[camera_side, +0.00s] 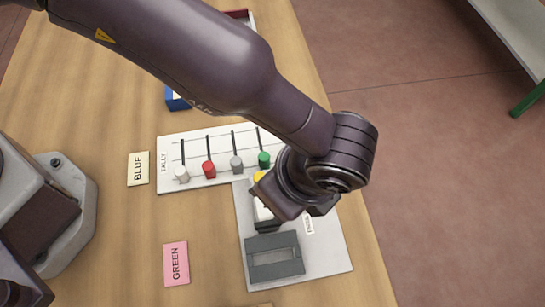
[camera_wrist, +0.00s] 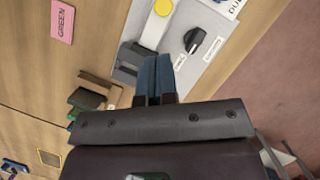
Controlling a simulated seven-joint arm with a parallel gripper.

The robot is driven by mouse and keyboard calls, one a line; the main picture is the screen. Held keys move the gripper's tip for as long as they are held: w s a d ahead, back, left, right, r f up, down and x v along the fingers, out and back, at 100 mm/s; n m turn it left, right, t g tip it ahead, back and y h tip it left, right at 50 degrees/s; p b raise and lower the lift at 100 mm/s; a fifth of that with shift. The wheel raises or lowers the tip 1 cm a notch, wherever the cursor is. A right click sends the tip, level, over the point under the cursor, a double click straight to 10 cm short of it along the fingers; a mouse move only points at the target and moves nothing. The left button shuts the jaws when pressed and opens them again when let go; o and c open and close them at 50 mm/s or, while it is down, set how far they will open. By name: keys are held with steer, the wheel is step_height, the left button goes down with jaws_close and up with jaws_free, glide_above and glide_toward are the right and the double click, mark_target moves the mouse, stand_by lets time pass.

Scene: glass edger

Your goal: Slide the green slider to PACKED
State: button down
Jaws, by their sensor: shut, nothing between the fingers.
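The green slider (camera_side: 264,158) is the rightmost of the slider knobs on the white TALLY board (camera_side: 162,186) in the side view. It sits near the lower end of its slot. A white knob (camera_side: 182,174), a red knob (camera_side: 208,169) and a grey knob (camera_side: 236,163) stand to its left. No PACKED label can be read. My gripper shows in the wrist view with its fingers (camera_wrist: 159,62) shut and empty, over the grey panel. In the side view my wrist hides part of that panel, right of and below the green slider. The green slider is not seen in the wrist view.
A pink GREEN card (camera_side: 175,263), a BLUE card (camera_side: 138,169) and a blue box (camera_side: 177,101) lie on the wooden table.

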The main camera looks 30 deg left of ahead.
steer(key=w+d+m, duration=0.2)
glide_toward(266, 168)
steer(key=shift+m+t, duration=0.3)
steer(key=shift+t, duration=0.1)
steer(key=f, duration=0.1)
steer(key=s+d+f, duration=0.1)
steer(key=f, duration=0.1)
steer(key=d+f, duration=0.1)
steer(key=shift+s+d+f, duration=0.1)
steer(key=shift+s+f, duration=0.2)
steer(key=shift+f, duration=0.1)
steer(key=shift+w+a+r, duration=0.1)
steer(key=shift+w+a, duration=0.15)
steer(key=shift+a, duration=0.35)
steer(key=shift+w+a, duration=0.25)
steer(key=shift+a, duration=0.3)
steer(key=shift+w+a, duration=0.25)
steer(key=shift+a, duration=0.45)
steer(key=shift+w+a, duration=1.4)
steer(key=shift+w, duration=0.05)
steer(key=shift+d, duration=0.1)
